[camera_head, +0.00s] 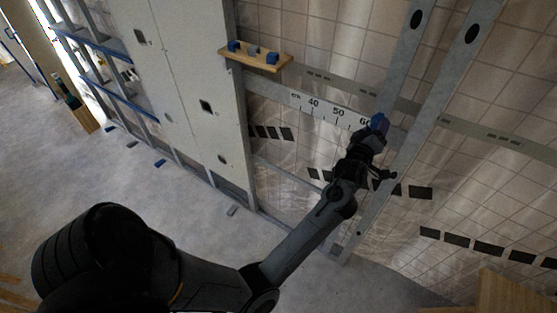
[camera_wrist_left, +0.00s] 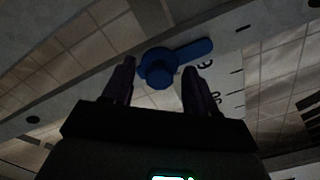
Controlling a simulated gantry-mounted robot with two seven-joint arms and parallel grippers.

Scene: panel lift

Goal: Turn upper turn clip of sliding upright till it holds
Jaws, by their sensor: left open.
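The blue turn clip (camera_head: 379,120) sits at the right end of the numbered scale, beside a metal upright (camera_head: 403,55). In the left wrist view the clip (camera_wrist_left: 160,73) has a round knob, and its lever points right and slightly up, across the scale's end. My left gripper (camera_head: 372,134) is at the clip. In its wrist view the two dark fingers (camera_wrist_left: 159,66) stand open, one on each side of the knob, with gaps visible. Whether they touch it I cannot tell. My right gripper is not in view.
The numbered scale rail (camera_head: 315,105) runs left from the clip. A wooden ledge with blue pieces (camera_head: 256,58) is fixed by the pale panel (camera_head: 185,90). A second upright (camera_head: 440,95) stands close on the right. The tiled wall (camera_head: 500,190) is behind, with dark slots.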

